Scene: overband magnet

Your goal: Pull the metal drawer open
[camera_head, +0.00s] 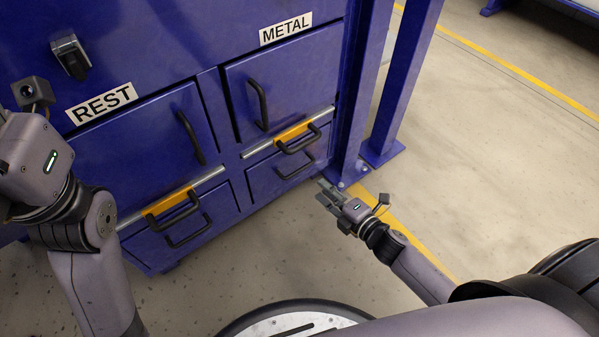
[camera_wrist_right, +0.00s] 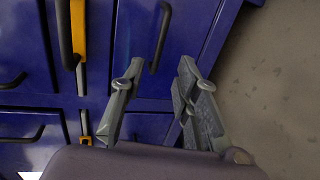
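The METAL label (camera_head: 285,28) is on the right section of the blue cabinet. Below it are a door with an upright black handle (camera_head: 259,104), a yellow latch with a black bail (camera_head: 297,136), and a low drawer front (camera_head: 262,184) with a black handle (camera_head: 294,171). The drawer looks shut. My right gripper (camera_head: 326,191) is open and empty, just right of that drawer. In the right wrist view the open fingers (camera_wrist_right: 160,72) point toward the drawer handle (camera_wrist_right: 161,38), apart from it. My left gripper (camera_head: 35,155) is at the left edge; its fingertips are outside the picture.
The REST section (camera_head: 150,130) with similar handles stands to the left. A blue post (camera_head: 400,85) with a foot plate stands right of the cabinet, close to my right gripper. The floor (camera_head: 480,150) to the right is clear, with yellow lines.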

